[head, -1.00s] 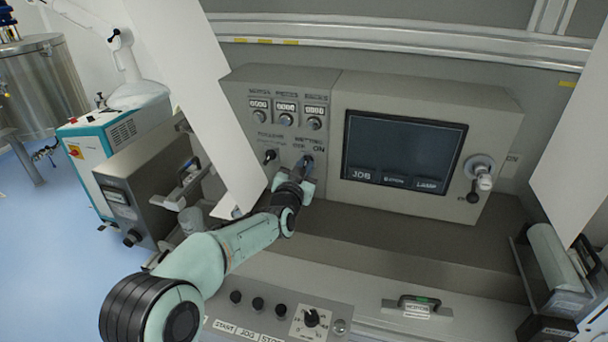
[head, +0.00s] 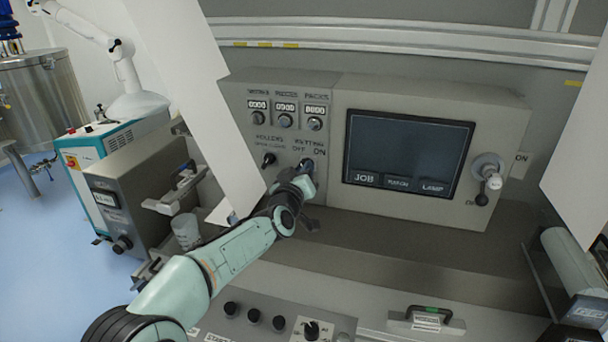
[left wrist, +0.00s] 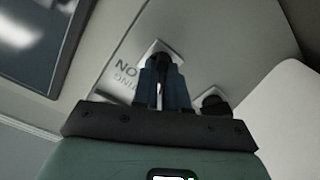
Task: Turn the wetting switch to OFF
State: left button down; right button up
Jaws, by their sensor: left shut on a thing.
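The wetting switch (left wrist: 163,58) is a small dark knob on a light square plate, under the WETTING label with OFF at left and ON at right. My left gripper (head: 306,167) is at the switch in the head view, and its hand hides most of it. In the left wrist view my left gripper (left wrist: 163,78) has its two dark fingers shut around the knob. I cannot tell which way the knob points. My right gripper is not in view.
A second dark switch (head: 269,159) is close to the left of the wetting switch. Counters with knobs (head: 286,113) are above, and a screen (head: 407,155) and a lever switch (head: 489,179) are at right. A white panel (head: 205,110) stands close at left.

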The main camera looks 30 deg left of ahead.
pick_arm(q)
jog(key=shift+n, duration=0.3)
jog(key=c, duration=1.2)
grip_release()
jog(key=shift+o, duration=0.2)
jog(key=v, duration=1.3)
jog(key=shift+s+b, duration=0.2)
jog(key=shift+b, duration=0.15)
jog(key=shift+f, duration=0.1)
